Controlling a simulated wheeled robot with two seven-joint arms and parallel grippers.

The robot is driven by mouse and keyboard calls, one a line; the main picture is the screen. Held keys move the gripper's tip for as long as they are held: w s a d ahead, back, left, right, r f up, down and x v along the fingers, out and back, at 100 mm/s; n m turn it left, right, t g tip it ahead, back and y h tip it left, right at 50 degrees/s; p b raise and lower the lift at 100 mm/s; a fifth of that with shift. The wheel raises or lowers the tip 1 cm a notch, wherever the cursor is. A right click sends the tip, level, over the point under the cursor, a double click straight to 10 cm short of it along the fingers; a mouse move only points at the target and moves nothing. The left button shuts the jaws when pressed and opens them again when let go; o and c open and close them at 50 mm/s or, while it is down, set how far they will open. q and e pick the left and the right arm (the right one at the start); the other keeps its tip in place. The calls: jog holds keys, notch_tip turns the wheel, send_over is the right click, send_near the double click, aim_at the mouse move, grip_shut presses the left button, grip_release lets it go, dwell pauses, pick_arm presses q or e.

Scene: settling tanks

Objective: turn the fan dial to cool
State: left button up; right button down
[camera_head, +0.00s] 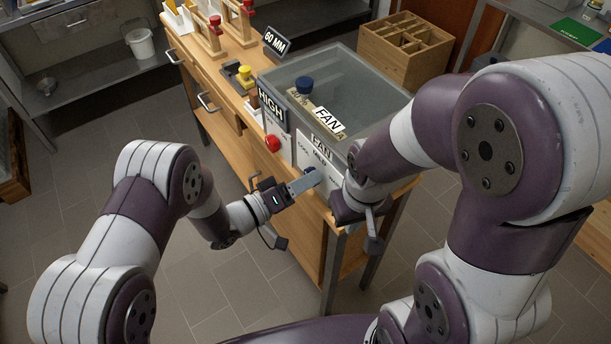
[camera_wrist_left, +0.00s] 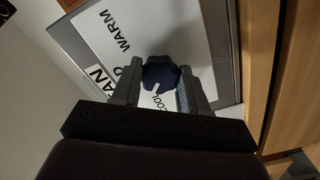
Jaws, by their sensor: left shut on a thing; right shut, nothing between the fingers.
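The fan dial is a dark blue lobed knob (camera_head: 311,170) on a white panel (camera_head: 312,150) at the front of the bench. In the left wrist view the dial (camera_wrist_left: 161,74) sits between my left gripper's fingers (camera_wrist_left: 160,84). My left gripper (camera_head: 310,180) is shut on the dial. The dial's white pointer mark points towards the word COOL (camera_wrist_left: 163,102). WARM (camera_wrist_left: 119,32) is legible on the far side, and the middle label is partly hidden by a finger. My right gripper (camera_head: 373,240) is shut and empty, low beside the bench front, right of the panel.
A red button (camera_head: 272,143) and a HIGH sign (camera_head: 271,106) are left of the panel. A glass tank (camera_head: 330,75) stands behind it, holding a blue-capped thing (camera_head: 304,85). A wooden divided box (camera_head: 405,50) is at the back.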

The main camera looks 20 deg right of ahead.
pick_arm(q)
jog(key=shift+s+f+n+p, duration=0.1)
jog(key=shift+n+p, duration=0.5)
jog(key=shift+n, duration=1)
jog(key=o, duration=1.1)
jog(key=shift+c, duration=0.2)
jog(key=b+v, duration=0.1)
jog(key=v, duration=1.1)
jog(key=shift+a, duration=0.35)
jog(key=shift+s, duration=0.1)
